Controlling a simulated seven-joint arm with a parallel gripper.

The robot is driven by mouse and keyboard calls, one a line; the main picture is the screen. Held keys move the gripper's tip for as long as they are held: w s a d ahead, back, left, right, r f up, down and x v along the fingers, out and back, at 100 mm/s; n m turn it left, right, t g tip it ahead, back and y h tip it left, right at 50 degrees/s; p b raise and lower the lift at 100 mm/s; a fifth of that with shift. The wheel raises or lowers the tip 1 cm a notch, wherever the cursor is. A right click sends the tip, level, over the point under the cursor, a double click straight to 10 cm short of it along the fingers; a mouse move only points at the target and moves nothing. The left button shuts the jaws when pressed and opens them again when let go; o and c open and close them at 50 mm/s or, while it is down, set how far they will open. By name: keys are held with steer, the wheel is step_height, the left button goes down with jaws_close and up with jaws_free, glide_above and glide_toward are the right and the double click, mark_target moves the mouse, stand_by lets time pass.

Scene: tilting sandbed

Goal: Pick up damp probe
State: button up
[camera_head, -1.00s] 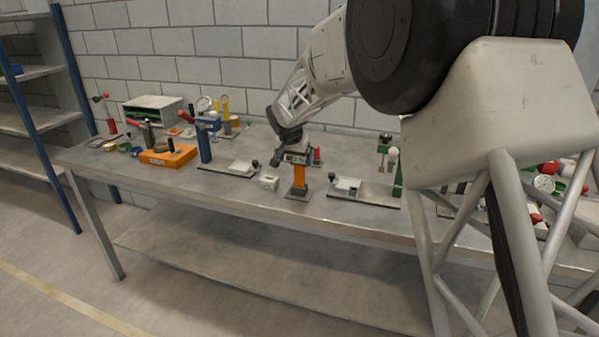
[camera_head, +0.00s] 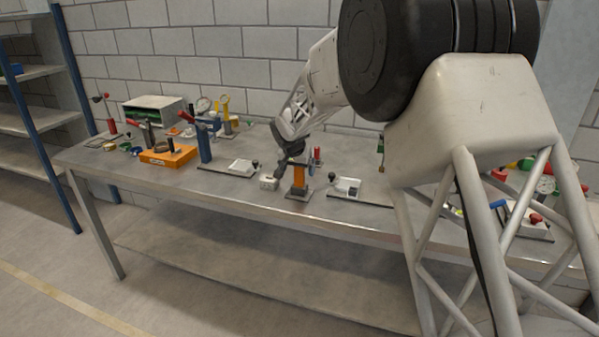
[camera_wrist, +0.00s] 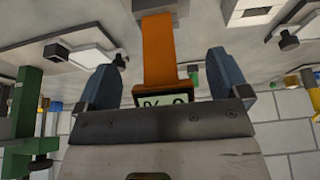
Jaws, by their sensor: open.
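The damp probe, an orange upright body (camera_head: 299,173) on a small grey base, stands near the front edge of the bench in the head view.
A small white block (camera_head: 268,182) sits just left of the probe. White-plate fixtures stand left (camera_head: 241,168) and right (camera_head: 346,186). A red-topped piece (camera_head: 317,156) is close behind. A blue post (camera_head: 205,145) and an orange box (camera_head: 167,156) stand farther left.

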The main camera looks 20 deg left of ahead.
steer(key=shift+x, duration=1.15)
steer(key=c, duration=1)
